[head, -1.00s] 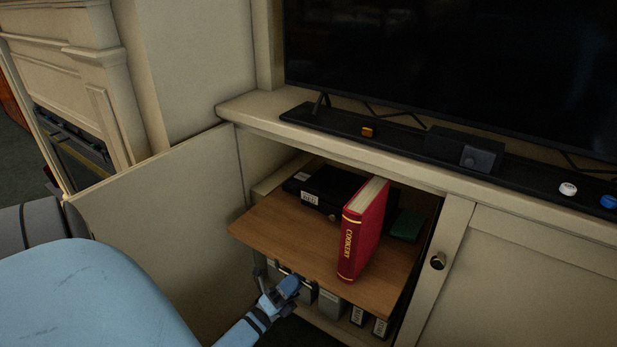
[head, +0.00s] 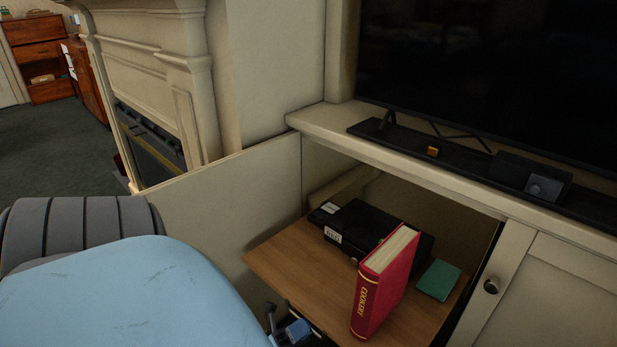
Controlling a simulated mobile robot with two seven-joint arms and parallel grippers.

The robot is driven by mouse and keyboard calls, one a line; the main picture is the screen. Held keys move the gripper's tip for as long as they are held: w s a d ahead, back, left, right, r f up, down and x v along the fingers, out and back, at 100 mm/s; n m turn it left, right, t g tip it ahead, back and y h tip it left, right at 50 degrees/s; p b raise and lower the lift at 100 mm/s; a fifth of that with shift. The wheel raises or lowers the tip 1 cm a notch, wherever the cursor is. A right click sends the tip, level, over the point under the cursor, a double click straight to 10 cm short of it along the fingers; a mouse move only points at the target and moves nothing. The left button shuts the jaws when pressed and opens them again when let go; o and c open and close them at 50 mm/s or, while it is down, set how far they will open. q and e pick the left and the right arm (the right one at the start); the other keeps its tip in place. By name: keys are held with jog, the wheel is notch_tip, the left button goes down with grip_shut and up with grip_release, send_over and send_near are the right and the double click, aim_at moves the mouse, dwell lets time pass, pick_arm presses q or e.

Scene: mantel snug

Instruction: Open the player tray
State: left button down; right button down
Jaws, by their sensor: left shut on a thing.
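The player tray (head: 290,265) is a wooden pull-out board in the open cabinet under the television. It juts out from the opening. A black player (head: 372,228) with white labels sits on it. A red cookery book (head: 385,280) stands upright on the tray in front of the player. My left gripper (head: 290,330) is at the bottom edge of the view, below the tray's front edge, shut on a dark front part of the tray. The grip itself is mostly cut off by the frame. My right gripper is not in view.
A green flat item (head: 439,279) lies on the tray, right of the book. The open cabinet door (head: 225,200) stands to the left. A closed door (head: 560,290) with a dark knob (head: 491,286) is at the right. A fireplace (head: 155,110) is beyond the open door.

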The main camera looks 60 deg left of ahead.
pick_arm(q)
jog(key=shift+s, duration=0.3)
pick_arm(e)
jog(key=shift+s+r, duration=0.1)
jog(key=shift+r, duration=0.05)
pick_arm(q)
jog(key=c, duration=1.2)
grip_release()
jog(key=shift+o, duration=0.2)
